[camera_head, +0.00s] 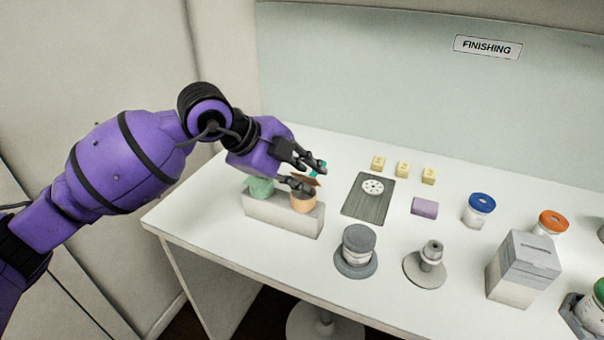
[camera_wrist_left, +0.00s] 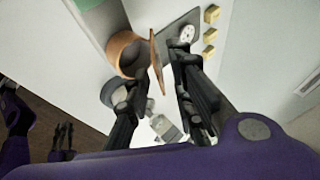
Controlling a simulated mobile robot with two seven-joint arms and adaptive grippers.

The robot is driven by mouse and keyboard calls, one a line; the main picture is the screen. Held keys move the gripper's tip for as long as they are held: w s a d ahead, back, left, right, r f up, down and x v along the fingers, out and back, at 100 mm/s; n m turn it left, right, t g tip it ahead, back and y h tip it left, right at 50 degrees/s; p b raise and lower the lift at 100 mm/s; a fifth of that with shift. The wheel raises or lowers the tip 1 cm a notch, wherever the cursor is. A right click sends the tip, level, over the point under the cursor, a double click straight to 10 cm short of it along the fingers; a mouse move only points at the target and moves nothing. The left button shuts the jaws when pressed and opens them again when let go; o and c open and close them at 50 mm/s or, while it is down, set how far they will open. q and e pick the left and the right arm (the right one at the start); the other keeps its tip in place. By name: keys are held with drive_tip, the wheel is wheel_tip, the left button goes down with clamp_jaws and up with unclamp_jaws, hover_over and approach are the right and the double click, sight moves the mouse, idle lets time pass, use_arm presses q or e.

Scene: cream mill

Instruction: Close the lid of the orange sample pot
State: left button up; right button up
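The orange sample pot (camera_head: 303,203) sits in a pale block (camera_head: 262,211) at the left of the table, beside a green pot (camera_head: 260,187). Its lid (camera_head: 305,179) is open and raised at the rim. In the left wrist view the pot (camera_wrist_left: 122,50) shows its open mouth, and the lid (camera_wrist_left: 155,62) stands nearly edge-on. My left gripper (camera_wrist_left: 162,75) is open, one finger on the pot side of the lid and one beyond it. I cannot tell whether either finger touches the lid. My right gripper (camera_wrist_left: 62,138) shows small at the lower left, its fingers apart.
A dark board with a white disc (camera_head: 368,208) lies right of the pots, with several yellow cubes (camera_head: 402,169) behind.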

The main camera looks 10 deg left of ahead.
use_arm(q)
drive_tip(key=shift+c, duration=0.5)
clamp_jaws()
